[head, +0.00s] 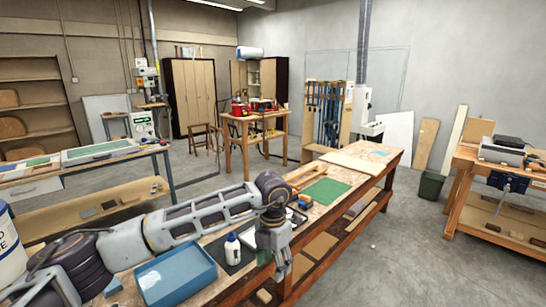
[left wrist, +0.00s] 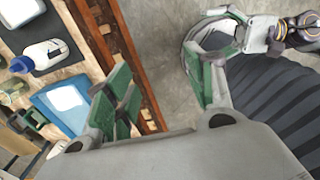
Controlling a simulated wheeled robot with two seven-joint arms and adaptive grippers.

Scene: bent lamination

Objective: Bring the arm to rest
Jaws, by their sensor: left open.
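My left arm reaches in from the left in the head view, over the near wooden workbench (head: 335,215). My left gripper (head: 281,268) hangs fingers down by the bench's front edge, just right of a white bottle (head: 232,249). In the left wrist view its two green-padded fingers (left wrist: 162,88) stand wide apart, with nothing between them but the floor and bench edge behind. A part of my other arm (left wrist: 285,32) shows at the upper right there; whether its gripper is open or shut is unclear.
A blue tray (head: 176,274) lies on the bench left of the gripper. A green mat (head: 326,190) lies farther along it, and a pale board (head: 357,163) beyond. Another bench (head: 505,172) stands at the right.

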